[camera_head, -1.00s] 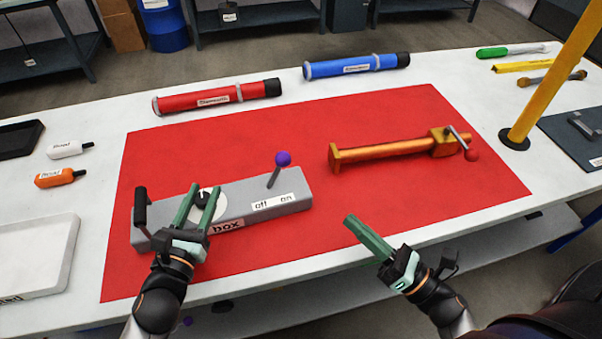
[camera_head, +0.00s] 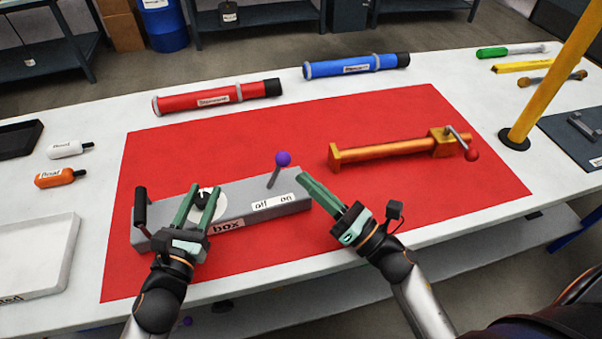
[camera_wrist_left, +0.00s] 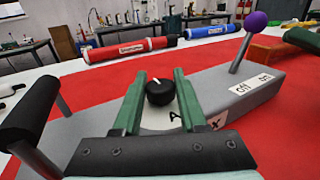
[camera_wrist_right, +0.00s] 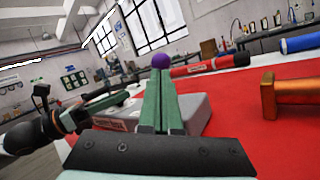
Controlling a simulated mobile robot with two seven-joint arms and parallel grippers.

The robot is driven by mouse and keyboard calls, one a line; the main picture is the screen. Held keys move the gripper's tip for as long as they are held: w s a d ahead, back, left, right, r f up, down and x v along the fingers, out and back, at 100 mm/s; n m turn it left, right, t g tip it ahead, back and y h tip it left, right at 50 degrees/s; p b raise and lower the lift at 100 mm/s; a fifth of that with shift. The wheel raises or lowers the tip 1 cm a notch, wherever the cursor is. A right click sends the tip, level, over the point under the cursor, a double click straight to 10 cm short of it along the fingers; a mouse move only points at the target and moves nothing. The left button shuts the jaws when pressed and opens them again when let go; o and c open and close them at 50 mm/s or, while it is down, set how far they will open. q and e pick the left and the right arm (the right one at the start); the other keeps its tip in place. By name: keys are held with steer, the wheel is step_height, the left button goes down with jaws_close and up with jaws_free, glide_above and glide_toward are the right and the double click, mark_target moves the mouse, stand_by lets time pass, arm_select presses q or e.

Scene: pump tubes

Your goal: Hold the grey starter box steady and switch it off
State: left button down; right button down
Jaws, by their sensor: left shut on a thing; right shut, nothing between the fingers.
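The grey starter box (camera_head: 235,217) lies on the red mat, with a black upright handle (camera_head: 140,207) at its left end. My left gripper (camera_head: 201,188) is shut on the box's round black knob (camera_wrist_left: 160,92), one finger on each side. A lever with a purple ball (camera_head: 283,158) stands on the box behind the "off" and "on" labels (camera_head: 273,202). It leans toward the right, the "on" side. My right gripper (camera_head: 303,177) is shut and empty at the box's right end. In the right wrist view the purple ball (camera_wrist_right: 161,61) shows just beyond its fingertips.
An orange clamp-like tool (camera_head: 385,150) with a red-knobbed crank lies right on the mat (camera_head: 430,110). A red tube (camera_head: 215,97) and a blue tube (camera_head: 355,66) lie behind. A yellow post (camera_head: 550,80) stands at the right. A white tray (camera_head: 35,255) is at left.

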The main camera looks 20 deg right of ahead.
mark_target(285, 165)
steer(key=shift+x, duration=1.25)
steer(key=shift+a+r+n+g, duration=0.35)
steer(key=shift+n+g, duration=0.15)
steer(key=shift+n, duration=0.1)
steer(key=shift+a+r, duration=0.25)
steer(key=shift+a, duration=0.1)
steer(key=shift+a+r, duration=0.25)
steer(key=shift+a, duration=0.3)
steer(key=shift+a+r, duration=0.25)
steer(key=shift+a, duration=0.25)
steer(key=shift+w+a+r, duration=0.1)
steer(key=shift+a+r, duration=0.05)
steer(key=shift+a, duration=1.2)
steer(key=shift+d, duration=0.1)
steer(key=s+d+r, duration=0.1)
steer(key=s+d, duration=0.6)
steer(key=s, duration=0.4)
steer(key=shift+s+d+r, duration=0.2)
steer(key=shift+s+d, duration=0.05)
steer(key=shift+s, duration=0.1)
